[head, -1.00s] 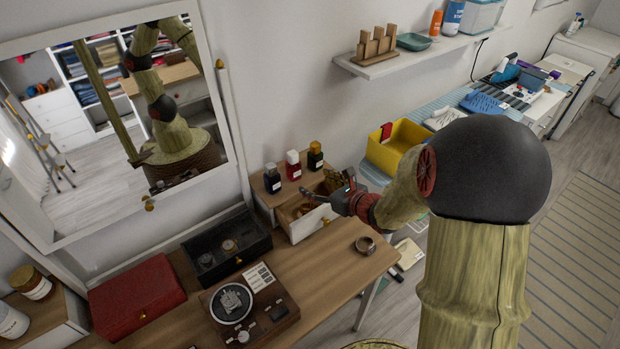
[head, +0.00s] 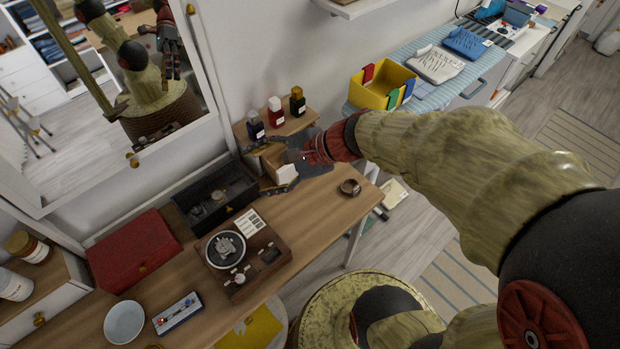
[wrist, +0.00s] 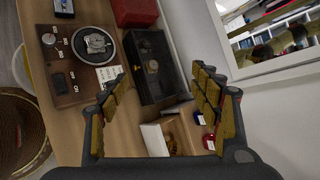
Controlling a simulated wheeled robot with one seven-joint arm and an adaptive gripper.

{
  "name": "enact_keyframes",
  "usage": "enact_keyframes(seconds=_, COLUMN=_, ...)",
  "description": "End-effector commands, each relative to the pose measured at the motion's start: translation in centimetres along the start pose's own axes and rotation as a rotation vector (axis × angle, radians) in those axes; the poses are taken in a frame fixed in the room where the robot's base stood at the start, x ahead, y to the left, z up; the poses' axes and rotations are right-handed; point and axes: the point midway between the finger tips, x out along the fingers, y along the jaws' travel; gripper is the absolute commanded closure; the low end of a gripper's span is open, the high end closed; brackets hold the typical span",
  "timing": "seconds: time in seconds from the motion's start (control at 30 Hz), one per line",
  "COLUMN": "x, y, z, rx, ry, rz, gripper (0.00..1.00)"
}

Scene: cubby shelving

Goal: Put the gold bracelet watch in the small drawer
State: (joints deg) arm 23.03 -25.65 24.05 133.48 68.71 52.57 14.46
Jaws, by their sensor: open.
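The small drawer (wrist: 155,138) under the perfume shelf is pulled open at the desk's far end. In the head view its pale front (head: 287,173) shows partly behind my gripper. A golden item (wrist: 172,146) lies inside the drawer, partly hidden by my gripper; it looks like the gold bracelet watch, but I cannot be sure. The black watch case (head: 186,219) stands beside it with watches inside; one (wrist: 152,66) looks round and golden-brown. My gripper (head: 268,168) is open and empty above the drawer area; its spread fingers also show in the wrist view (wrist: 160,76).
Several perfume bottles (head: 275,112) stand just behind the drawer, close to my gripper. A wooden watch stand with dials (head: 262,262), a red box (head: 135,250) and a brown ring-shaped item (head: 350,187) are on the desk. A mirror (head: 215,100) stands at the back.

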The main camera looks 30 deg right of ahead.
Motion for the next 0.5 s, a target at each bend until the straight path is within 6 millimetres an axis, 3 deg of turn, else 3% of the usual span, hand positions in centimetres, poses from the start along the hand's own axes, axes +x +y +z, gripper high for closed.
enact_keyframes(seconds=0.03, x=-0.6, y=1.1, z=1.8, rx=-0.149, ry=0.011, rz=0.060, gripper=0.37)
enact_keyframes(seconds=0.1, x=-1.7, y=2.9, z=3.3, rx=-0.358, ry=0.035, rz=0.151, gripper=0.37)
enact_keyframes(seconds=0.2, x=-3.8, y=5.0, z=4.5, rx=-0.652, ry=0.082, rz=0.271, gripper=0.37)
enact_keyframes(seconds=0.33, x=-7.1, y=6.5, z=4.6, rx=-1.021, ry=0.164, rz=0.412, gripper=0.37)
enact_keyframes(seconds=0.5, x=-11.3, y=6.5, z=3.9, rx=-1.384, ry=0.281, rz=0.546, gripper=0.37)
